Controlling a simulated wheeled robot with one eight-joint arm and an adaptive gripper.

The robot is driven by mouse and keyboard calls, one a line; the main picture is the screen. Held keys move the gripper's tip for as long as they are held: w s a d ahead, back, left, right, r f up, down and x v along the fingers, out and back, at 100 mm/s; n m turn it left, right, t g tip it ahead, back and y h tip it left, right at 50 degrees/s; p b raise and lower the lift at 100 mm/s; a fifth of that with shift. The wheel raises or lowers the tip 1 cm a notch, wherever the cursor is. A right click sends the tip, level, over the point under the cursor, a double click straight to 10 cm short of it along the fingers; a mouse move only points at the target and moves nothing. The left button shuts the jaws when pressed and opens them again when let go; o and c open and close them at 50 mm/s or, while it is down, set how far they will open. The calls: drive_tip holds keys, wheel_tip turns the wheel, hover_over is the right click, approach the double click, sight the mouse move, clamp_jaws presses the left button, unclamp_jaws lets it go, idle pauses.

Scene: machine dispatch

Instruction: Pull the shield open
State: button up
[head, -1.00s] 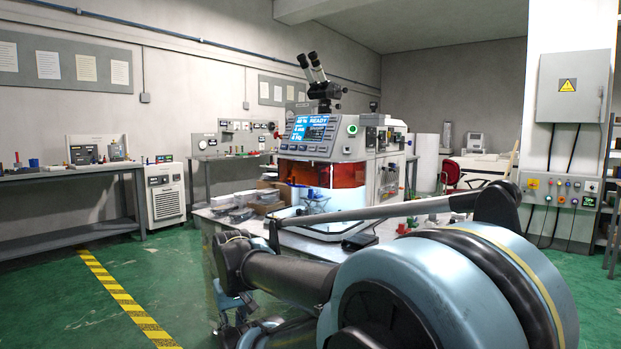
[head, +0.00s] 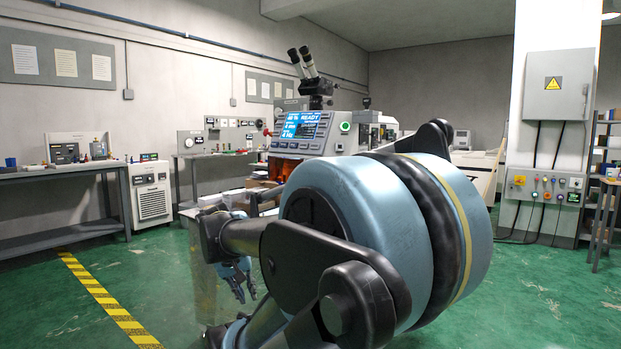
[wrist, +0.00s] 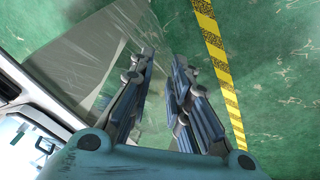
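The machine (head: 345,135) with the lit READY screen stands on the bench beyond my arm. Its orange-red see-through shield (head: 283,168) shows only as a small strip below the control panel; my arm hides the rest. My gripper (head: 246,294) hangs low in front of the bench, below and apart from the shield. In the wrist view my gripper (wrist: 163,62) is open and empty, its two fingers apart over the green floor. A pale machine edge (wrist: 35,95) with a bright inside shows at the left of that view.
A yellow-black floor stripe (head: 100,295) runs along the left and also shows in the wrist view (wrist: 215,60). A side bench (head: 65,170) and a white cabinet unit (head: 151,195) stand at the left wall.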

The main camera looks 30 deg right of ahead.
drive_tip(key=w+d+r+m+h, duration=0.6)
drive_tip(key=w+d+r+h, duration=0.1)
drive_tip(key=w+d+r, duration=0.5)
drive_tip(key=w+d+r+m+h, duration=0.65)
drive_tip(key=w+d+r, duration=0.4)
drive_tip(key=r, duration=0.35)
drive_tip(key=shift+n+t, duration=0.25)
drive_tip(key=shift+t, duration=0.15)
drive_tip(key=w+d, duration=0.1)
drive_tip(key=d, duration=0.4)
drive_tip(key=w+d, duration=0.1)
drive_tip(key=d, duration=0.4)
drive_tip(key=w+d, duration=0.1)
drive_tip(key=d, duration=0.4)
drive_tip(key=shift+w+d, duration=0.2)
drive_tip(key=shift+w, duration=0.2)
clamp_jaws()
